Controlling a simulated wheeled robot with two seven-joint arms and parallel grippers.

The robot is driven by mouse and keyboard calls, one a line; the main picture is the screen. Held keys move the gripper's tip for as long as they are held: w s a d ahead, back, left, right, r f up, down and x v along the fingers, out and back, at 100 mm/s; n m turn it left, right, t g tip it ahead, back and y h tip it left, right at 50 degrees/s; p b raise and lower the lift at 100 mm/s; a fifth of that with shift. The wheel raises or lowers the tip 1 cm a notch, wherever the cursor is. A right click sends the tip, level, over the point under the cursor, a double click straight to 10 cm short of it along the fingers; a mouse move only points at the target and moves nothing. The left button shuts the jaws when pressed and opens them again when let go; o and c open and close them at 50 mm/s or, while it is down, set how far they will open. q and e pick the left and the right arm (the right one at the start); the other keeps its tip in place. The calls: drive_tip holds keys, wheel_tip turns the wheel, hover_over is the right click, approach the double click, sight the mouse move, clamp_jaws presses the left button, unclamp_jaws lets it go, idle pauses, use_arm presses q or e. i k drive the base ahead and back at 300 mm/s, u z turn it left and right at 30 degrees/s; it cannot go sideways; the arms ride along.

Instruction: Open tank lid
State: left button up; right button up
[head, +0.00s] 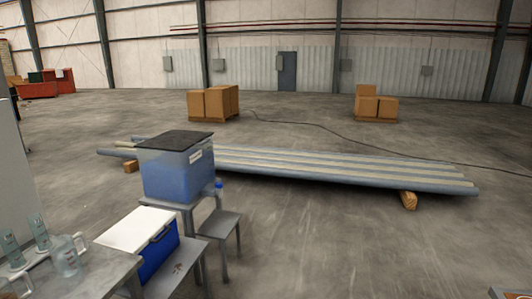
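The tank (176,176) is a translucent box that looks blue with liquid, standing on a small grey table left of centre. A dark, flat lid (180,141) lies over its top and looks closed. A small white label is on the tank's right side, and a blue-capped fitting or bottle (219,190) is at its lower right; I cannot tell which. Neither of my grippers can be made out in the head view.
A blue cooler with a white top (138,229) stands in front of the tank. Clear jugs (66,258) stand on a grey table (105,268) at the lower left. A low grey stool (219,224) is beside the tank. Long pipes (330,168) lie behind; floor to the right is clear.

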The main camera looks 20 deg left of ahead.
sight(177, 141)
drive_tip(key=z, duration=0.05)
drive_tip(key=i, duration=1.6)
drive_tip(key=u, duration=0.55)
drive_tip(key=i, duration=2)
drive_tip(key=u, duration=0.95)
